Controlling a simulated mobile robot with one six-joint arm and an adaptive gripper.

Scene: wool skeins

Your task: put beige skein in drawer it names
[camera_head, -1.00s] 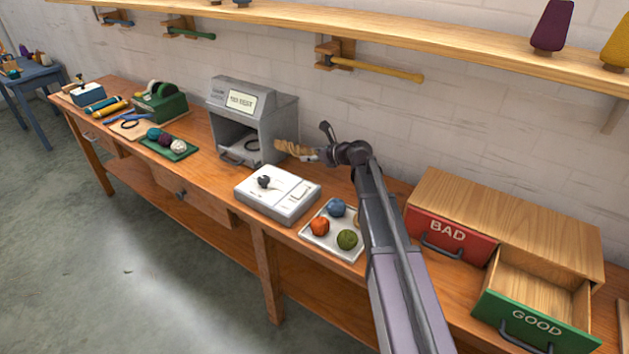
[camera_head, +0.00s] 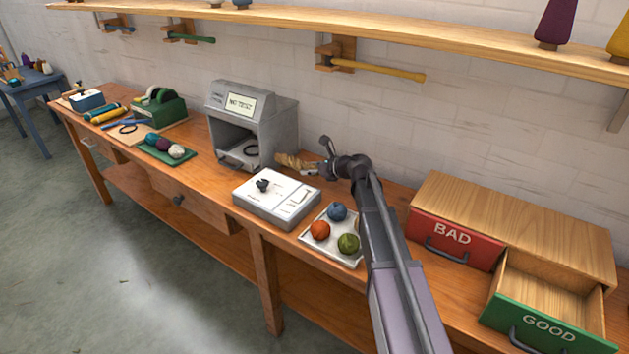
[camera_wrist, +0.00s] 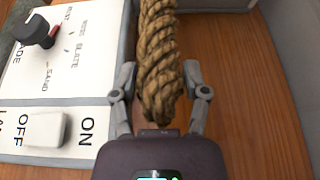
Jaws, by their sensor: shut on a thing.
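The beige skein (camera_head: 296,162) is a twisted, rope-like bundle held in the air above the bench, just right of the grey booth. It also fills the upper middle of the wrist view (camera_wrist: 158,60). My gripper (camera_head: 325,167) is shut on one end of it, with a finger on each side in the wrist view (camera_wrist: 160,92). The green drawer (camera_head: 542,325) marked GOOD stands open and looks empty. The red drawer (camera_head: 455,244) marked BAD is shut. The grey booth (camera_head: 272,128) carries a sign (camera_head: 240,104) whose small text I cannot read clearly.
A white control box (camera_head: 277,197) with a knob and an ON/OFF switch sits in front of the booth. A white tray (camera_head: 326,249) with coloured balls lies to its right, beside my arm. A shelf (camera_head: 300,27) runs above. The bench's left end is cluttered.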

